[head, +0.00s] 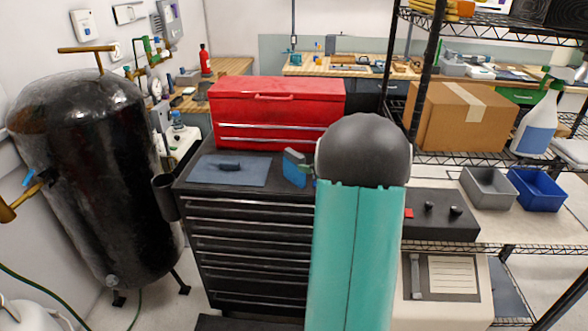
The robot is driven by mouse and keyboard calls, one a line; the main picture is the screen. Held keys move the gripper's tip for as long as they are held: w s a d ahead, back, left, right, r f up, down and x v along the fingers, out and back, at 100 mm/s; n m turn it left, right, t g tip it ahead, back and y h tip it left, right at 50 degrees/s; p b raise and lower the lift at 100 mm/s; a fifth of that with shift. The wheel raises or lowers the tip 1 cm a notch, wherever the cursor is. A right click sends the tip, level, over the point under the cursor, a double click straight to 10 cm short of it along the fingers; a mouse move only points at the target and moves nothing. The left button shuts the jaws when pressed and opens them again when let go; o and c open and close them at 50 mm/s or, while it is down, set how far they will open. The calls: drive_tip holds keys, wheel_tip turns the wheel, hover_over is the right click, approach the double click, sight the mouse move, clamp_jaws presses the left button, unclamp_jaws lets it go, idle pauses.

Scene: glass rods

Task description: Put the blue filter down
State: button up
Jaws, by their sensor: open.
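The blue filter (295,168) is a small upright block with a blue face and a greyish top edge. It appears at the right part of the black tool cabinet's top (262,196), right beside the left edge of my arm in the picture. I cannot tell whether its base rests on the cabinet top. My teal arm with its dark grey rounded joint fills the middle right of the view. My gripper is hidden behind it, so its contact with the filter cannot be seen.
A blue-grey mat (213,179) with a dark object (230,167) lies left of the filter. A red toolbox (277,112) stands behind. A black tank (93,180) is at left. A wire shelf at right holds a cardboard box (459,117), a grey bin (489,190) and a blue bin (538,190).

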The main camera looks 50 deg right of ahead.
sight(294, 162)
drive_tip(key=x, duration=0.9)
drive_tip(key=shift+w+d, duration=0.15)
drive_tip(key=shift+w, duration=0.1)
clamp_jaws()
